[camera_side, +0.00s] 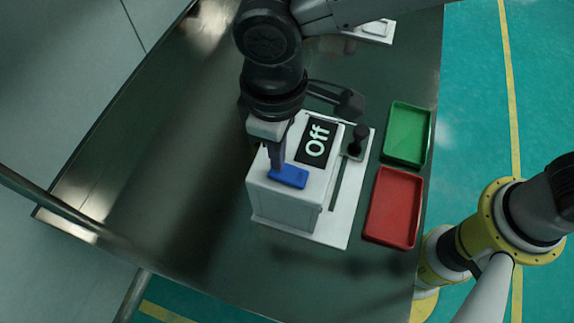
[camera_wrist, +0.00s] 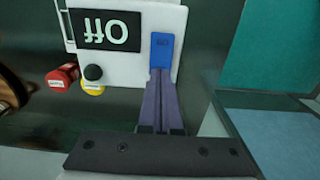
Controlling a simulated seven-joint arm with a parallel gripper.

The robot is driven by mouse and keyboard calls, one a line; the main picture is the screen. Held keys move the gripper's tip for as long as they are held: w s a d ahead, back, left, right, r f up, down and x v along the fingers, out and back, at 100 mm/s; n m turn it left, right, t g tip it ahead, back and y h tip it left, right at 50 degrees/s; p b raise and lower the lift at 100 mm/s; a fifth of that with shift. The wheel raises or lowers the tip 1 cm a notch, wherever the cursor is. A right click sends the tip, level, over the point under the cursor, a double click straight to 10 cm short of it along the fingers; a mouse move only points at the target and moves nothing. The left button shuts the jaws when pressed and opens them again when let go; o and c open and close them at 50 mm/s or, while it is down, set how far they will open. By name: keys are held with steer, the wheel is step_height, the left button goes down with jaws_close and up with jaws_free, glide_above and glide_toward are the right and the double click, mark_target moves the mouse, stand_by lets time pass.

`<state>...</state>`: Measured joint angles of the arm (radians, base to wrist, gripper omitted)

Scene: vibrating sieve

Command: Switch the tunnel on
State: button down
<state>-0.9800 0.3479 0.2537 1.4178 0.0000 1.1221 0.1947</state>
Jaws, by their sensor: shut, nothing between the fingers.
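The tunnel appears to be the white box (camera_side: 285,205) on the table, with a black display (camera_side: 316,143) reading "Off" on its top. In the wrist view the display (camera_wrist: 105,30) shows upside down. A blue button (camera_side: 288,177) sits on the box top beside the display; it also shows in the wrist view (camera_wrist: 162,45). My gripper (camera_side: 277,165) is shut and empty, pointing down, with its fingertips at the blue button's edge. In the wrist view the fingertips (camera_wrist: 160,75) overlap the near end of the button. I cannot tell whether they touch it.
A green tray (camera_side: 407,134) and a red tray (camera_side: 394,207) lie right of the box. A black knob (camera_side: 360,133) stands beside the display. The wrist view shows a red knob (camera_wrist: 62,77) and a yellow-and-black knob (camera_wrist: 93,80). The table's left part is clear.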

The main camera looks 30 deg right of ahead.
steer(key=shift+f, duration=1.05)
stand_by(0.6)
steer(key=shift+r, duration=3.6)
